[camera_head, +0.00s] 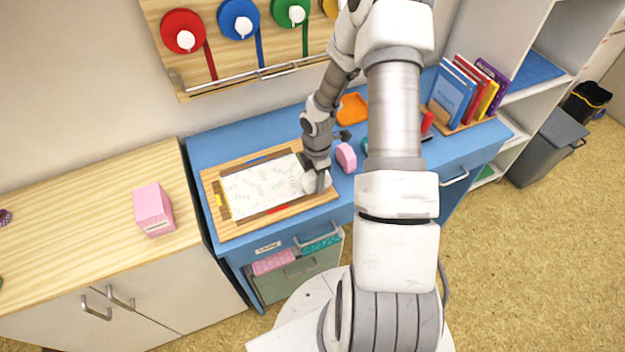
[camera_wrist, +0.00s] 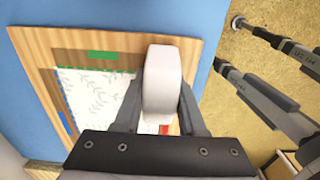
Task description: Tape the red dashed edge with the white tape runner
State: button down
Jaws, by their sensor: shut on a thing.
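The white tape runner (camera_wrist: 162,78) is upright between the fingers of my gripper (camera_wrist: 160,110), which is shut on it. In the head view, the runner (camera_head: 314,183) and my gripper (camera_head: 322,178) are at the right end of the wooden board (camera_head: 232,230). I cannot tell whether the runner touches the board. White patterned paper (camera_head: 262,183) lies on the board. A red mark (camera_head: 277,209) lies along its near edge. In the wrist view the red mark (camera_wrist: 164,129) shows just below the runner, partly hidden by it and my gripper.
Other edges carry a green mark (camera_wrist: 103,55), a blue mark (camera_wrist: 62,116) and a yellow mark (camera_head: 220,199). A pink block (camera_head: 346,158) stands close right of the board on the blue desk (camera_head: 203,149). An orange tray (camera_head: 352,108) and books (camera_head: 465,90) stand farther right.

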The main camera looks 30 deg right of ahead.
notch_tip(320, 180, up, 7)
jog(key=p, duration=0.6)
jog(key=shift+r, duration=0.1)
